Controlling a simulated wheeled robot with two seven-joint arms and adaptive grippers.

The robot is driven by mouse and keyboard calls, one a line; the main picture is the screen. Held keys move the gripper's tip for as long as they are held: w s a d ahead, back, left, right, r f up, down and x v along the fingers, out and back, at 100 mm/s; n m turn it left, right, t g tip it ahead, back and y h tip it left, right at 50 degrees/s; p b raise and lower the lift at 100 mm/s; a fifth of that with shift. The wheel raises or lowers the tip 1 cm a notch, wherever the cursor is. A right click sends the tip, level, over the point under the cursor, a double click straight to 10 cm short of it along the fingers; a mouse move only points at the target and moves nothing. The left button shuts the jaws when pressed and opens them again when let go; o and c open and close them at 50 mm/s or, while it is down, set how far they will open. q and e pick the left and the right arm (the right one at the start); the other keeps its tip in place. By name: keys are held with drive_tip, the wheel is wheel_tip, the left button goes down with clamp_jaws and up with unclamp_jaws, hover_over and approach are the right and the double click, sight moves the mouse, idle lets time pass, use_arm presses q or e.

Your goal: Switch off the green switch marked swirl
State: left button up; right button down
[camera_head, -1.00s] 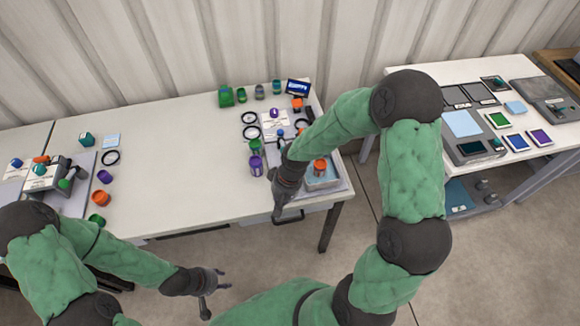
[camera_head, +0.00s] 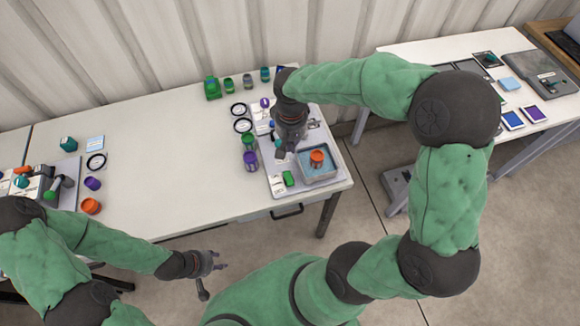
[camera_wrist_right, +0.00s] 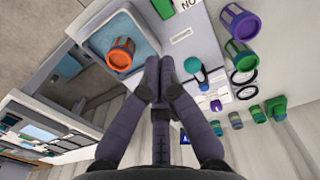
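A small green block-like part (camera_head: 289,178) sits on the grey panel (camera_head: 274,190) at the table's front right. It also shows at the top edge of the right wrist view (camera_wrist_right: 163,8), beside a partly cut-off white label. I cannot read the word swirl anywhere, so I cannot tell whether this is the switch. A teal-knobbed lever (camera_wrist_right: 192,65) stands on the panel to the right of my fingertips. My right gripper (camera_head: 281,152) is over the panel; its fingertips (camera_wrist_right: 160,65) are together with nothing visible between them. My left gripper (camera_head: 214,278) is open and empty in front of the table.
A blue-lined tray (camera_head: 334,172) holds an orange cup (camera_head: 317,158), right of my right gripper. Green (camera_head: 249,142) and purple (camera_head: 250,161) cups stand left of the panel. Black rings and several small jars are behind. The table's middle is clear.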

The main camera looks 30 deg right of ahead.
sight(291, 174)
drive_tip(key=shift+f, duration=0.1)
wheel_tip(291, 174, down, 14)
drive_tip(key=b, duration=0.4)
idle(0.6)
drive_tip(key=shift+w+f+g+p, duration=0.15)
drive_tip(key=shift+g+p, duration=0.25)
drive_tip(key=shift+p, duration=0.1)
drive_tip(key=shift+f, duration=0.1)
